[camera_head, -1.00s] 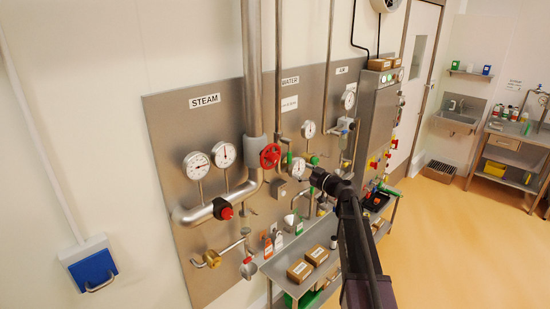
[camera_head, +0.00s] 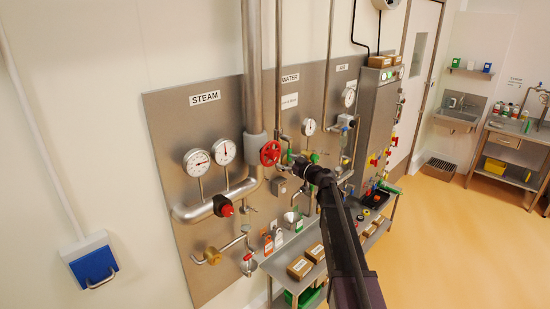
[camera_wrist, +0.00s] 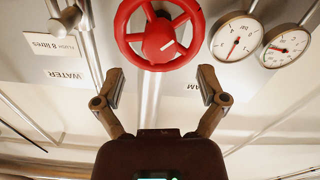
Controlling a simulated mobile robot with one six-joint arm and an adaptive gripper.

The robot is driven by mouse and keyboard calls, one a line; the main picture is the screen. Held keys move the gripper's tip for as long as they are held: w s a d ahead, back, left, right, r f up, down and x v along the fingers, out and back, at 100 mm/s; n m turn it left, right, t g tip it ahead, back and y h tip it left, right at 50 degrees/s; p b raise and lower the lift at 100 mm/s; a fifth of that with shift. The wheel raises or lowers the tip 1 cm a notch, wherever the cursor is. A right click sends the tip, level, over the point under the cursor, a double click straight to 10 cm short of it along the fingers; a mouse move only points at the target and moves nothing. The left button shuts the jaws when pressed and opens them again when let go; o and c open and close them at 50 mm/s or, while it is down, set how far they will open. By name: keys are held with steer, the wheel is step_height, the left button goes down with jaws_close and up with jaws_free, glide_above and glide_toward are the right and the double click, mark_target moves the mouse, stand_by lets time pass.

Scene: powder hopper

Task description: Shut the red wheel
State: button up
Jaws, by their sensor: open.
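The red wheel (camera_head: 270,153) is a spoked handwheel on the pipework below the thick vertical steam pipe. The fingers appear apart from the wheel.
Two gauges (camera_wrist: 237,38) sit beside the wheel in the wrist view. A red-capped valve (camera_head: 223,206) is below left of the wheel. A shelf (camera_head: 283,262) below the panel carries boxes and bottles. Open orange floor (camera_head: 450,240) lies to the right.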

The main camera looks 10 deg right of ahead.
mark_target(276, 157)
steer(key=shift+x, duration=2.9)
steer(key=c, duration=1.2)
steer(key=shift+o, duration=0.2)
steer(key=shift+a, duration=0.2)
steer(key=shift+d, duration=0.15)
